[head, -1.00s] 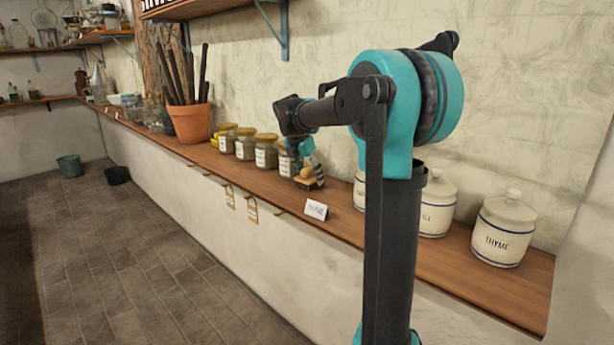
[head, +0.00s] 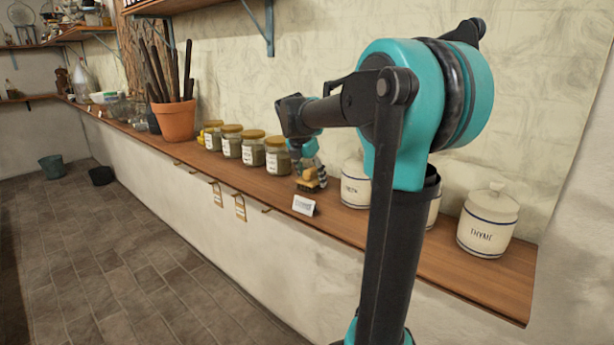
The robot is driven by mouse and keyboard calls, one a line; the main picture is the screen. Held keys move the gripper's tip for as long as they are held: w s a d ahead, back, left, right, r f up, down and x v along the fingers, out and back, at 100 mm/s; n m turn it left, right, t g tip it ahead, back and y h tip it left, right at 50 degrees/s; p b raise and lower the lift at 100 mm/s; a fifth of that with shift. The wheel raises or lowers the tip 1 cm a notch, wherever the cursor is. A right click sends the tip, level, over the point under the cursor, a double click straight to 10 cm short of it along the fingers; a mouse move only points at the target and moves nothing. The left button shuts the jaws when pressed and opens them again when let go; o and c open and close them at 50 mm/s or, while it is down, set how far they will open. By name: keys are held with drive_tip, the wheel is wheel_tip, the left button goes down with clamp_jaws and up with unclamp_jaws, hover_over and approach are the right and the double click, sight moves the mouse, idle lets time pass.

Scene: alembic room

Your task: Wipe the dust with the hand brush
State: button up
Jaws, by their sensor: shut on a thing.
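In the head view, my gripper (head: 311,164) is over the wooden shelf, between the glass jars and the white canisters. It is shut on the hand brush (head: 308,181), which has a tan wooden body and dark bristles below. The brush is at or just above the shelf surface; I cannot tell whether the bristles touch. I cannot make out any dust on the shelf (head: 268,197) at this size.
Several lidded glass jars (head: 253,150) stand left of the brush. White canisters, one labelled THYME (head: 487,222), stand to the right, partly behind my arm. A small white card (head: 304,205) stands in front of the brush. A terracotta pot (head: 175,120) holds dark sticks farther left.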

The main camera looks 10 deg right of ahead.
sight(324, 189)
drive_tip(key=shift+s+d+f, duration=0.1)
drive_tip(key=shift+s+d, duration=0.45)
drive_tip(key=shift+s, duration=0.25)
drive_tip(key=shift+s+d+f, duration=0.1)
drive_tip(key=shift+s+d, duration=0.45)
drive_tip(key=shift+s, duration=0.25)
drive_tip(key=shift+r, duration=0.2)
drive_tip(key=shift+w+r, duration=0.1)
drive_tip(key=shift+r, duration=2.8)
wheel_tip(324, 189, up, 3)
